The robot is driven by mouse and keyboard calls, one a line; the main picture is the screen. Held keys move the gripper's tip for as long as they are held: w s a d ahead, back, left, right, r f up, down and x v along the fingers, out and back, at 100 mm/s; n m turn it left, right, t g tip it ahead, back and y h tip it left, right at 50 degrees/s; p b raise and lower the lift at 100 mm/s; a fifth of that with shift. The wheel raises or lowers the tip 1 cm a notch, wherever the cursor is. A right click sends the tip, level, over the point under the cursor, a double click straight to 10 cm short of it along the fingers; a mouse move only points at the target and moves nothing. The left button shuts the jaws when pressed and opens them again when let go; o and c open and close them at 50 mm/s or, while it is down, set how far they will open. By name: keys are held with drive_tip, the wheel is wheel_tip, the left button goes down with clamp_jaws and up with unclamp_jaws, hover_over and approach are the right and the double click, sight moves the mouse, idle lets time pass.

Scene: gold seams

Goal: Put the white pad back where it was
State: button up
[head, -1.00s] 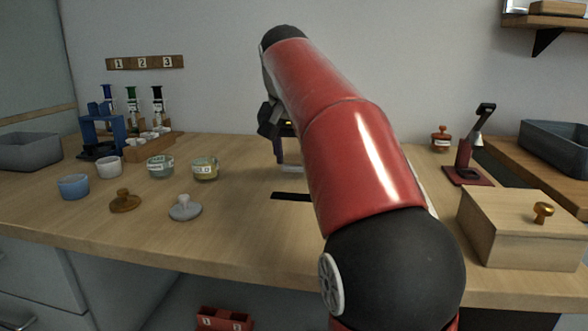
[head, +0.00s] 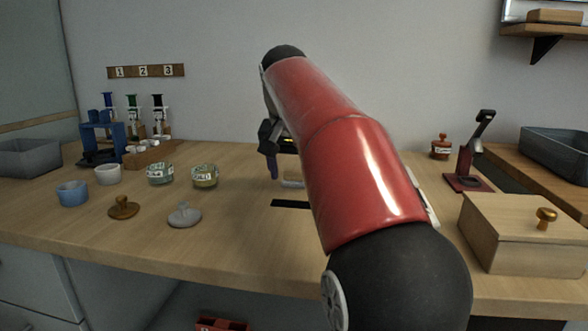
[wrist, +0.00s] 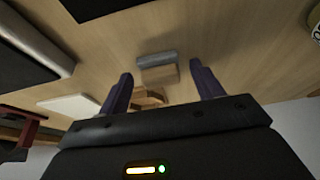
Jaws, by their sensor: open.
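My gripper (wrist: 160,86) is open, with its two purple fingers spread and nothing held between them. Its left finger also shows beside my arm in the head view (head: 273,167). In the wrist view, a small block with a pale grey edge and tan wood (wrist: 157,68) lies on the bench beyond and between the fingertips; it shows partly in the head view (head: 292,181). A flat white slab (wrist: 68,105), which may be the white pad, lies left of the fingers in the wrist view. I cannot tell surely which one is the pad. My arm hides much of this area in the head view.
A black strip (head: 290,204) lies in front of the gripper. A wooden box (head: 522,232) and red stand (head: 466,180) are right. The front middle bench is bare.

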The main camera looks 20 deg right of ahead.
drive_tip(key=p+v, duration=0.4)
drive_tip(key=v, duration=0.8)
drive_tip(key=shift+d+r, duration=0.1)
